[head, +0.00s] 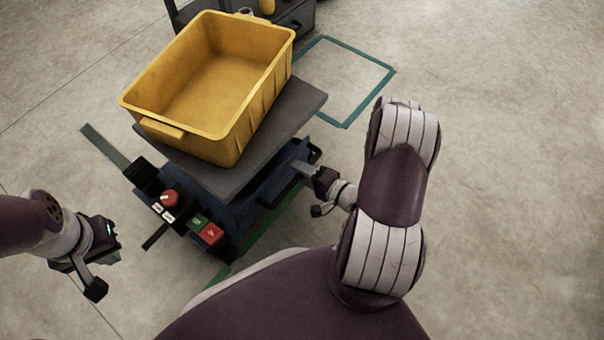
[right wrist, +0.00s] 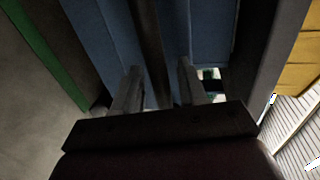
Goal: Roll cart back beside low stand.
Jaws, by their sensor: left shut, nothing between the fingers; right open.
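The cart (head: 236,205) is a blue wheeled unit with a grey top plate (head: 290,103) and red and green buttons on its near end. A yellow bin (head: 190,147) rests on the plate, empty. My right gripper (head: 303,169) is at the cart's right side, by a dark handle. In the right wrist view, my right gripper (right wrist: 158,88) is open, with a dark bar (right wrist: 150,45) running between its fingers; contact cannot be told. My left gripper (head: 111,238) is shut and empty, left of the cart. A dark grey stand (head: 294,17), perhaps the low stand, is cut off at the top.
A teal floor outline (head: 345,125) marks an empty patch right of the cart. A green floor strip (head: 272,230) lies along the cart's right side. Small items sit on the dark grey stand. The floor at right is clear.

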